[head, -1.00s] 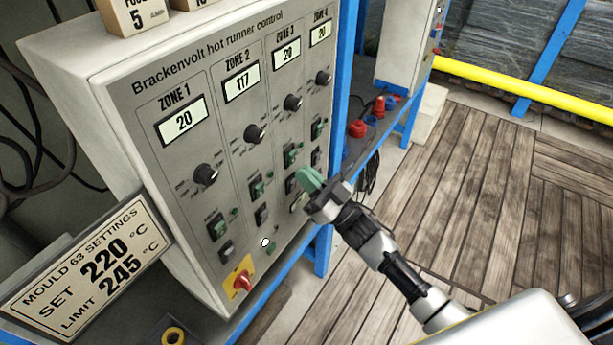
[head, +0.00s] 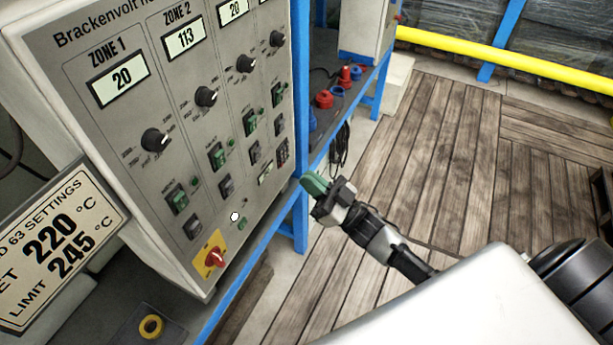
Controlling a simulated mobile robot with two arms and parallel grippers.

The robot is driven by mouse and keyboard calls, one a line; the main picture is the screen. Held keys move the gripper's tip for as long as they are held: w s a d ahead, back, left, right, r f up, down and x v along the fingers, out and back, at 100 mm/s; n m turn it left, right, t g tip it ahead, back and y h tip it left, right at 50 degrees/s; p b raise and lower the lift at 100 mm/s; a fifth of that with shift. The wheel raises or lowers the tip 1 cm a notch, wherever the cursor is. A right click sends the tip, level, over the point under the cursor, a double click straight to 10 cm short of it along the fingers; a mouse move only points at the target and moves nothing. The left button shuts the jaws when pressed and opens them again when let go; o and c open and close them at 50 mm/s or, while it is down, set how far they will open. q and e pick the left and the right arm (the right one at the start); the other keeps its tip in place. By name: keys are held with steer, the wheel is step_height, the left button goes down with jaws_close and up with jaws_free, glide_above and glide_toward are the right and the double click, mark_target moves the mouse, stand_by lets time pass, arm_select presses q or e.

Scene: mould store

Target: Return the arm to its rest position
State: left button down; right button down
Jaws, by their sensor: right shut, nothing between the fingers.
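My right arm comes in from the lower right in the head view. Its gripper (head: 317,186), with green fingertips, is shut and empty. It stands in front of the blue frame post, to the right of the control panel (head: 75,55) and apart from its switches. My left gripper is out of view. The panel's zone 1 display (head: 121,79) reads 20 and its zone 2 display (head: 185,36) reads 113. The zone 3 and zone 4 displays are partly cut off at the top.
A red and yellow main switch (head: 212,256) is low on the panel. A settings sign (head: 62,245) stands at the left, and a yellow tape roll (head: 151,327) lies below. Red and blue connectors (head: 324,98) sit on a shelf behind.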

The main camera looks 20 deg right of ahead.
stand_by(0.4)
step_height(320, 180, down, 17)
steer(key=d+m+g+h, duration=0.25)
steer(key=m+h, duration=0.25)
steer(key=h, duration=0.4)
steer(key=s+d+f+m+g+h, duration=0.15)
steer(key=s+f, duration=0.25)
steer(key=f, duration=0.4)
steer(key=s+d+f+n+g+h, duration=0.1)
steer(key=s+f+g+h, duration=0.15)
steer(key=s+f, duration=0.45)
steer(key=s+f+g, duration=0.4)
steer(key=s+f, duration=0.2)
steer(key=s, duration=0.3)
steer(key=s+a+f+g+h, duration=0.1)
steer(key=s+f+g, duration=0.3)
steer(key=s, duration=0.5)
steer(key=s+a+f+g+h, duration=0.1)
steer(key=s+f+g, duration=0.3)
steer(key=s+f, duration=0.4)
steer(key=shift+s+a+f, duration=0.15)
steer(key=shift+s+f, duration=0.15)
steer(key=shift+s, duration=0.6)
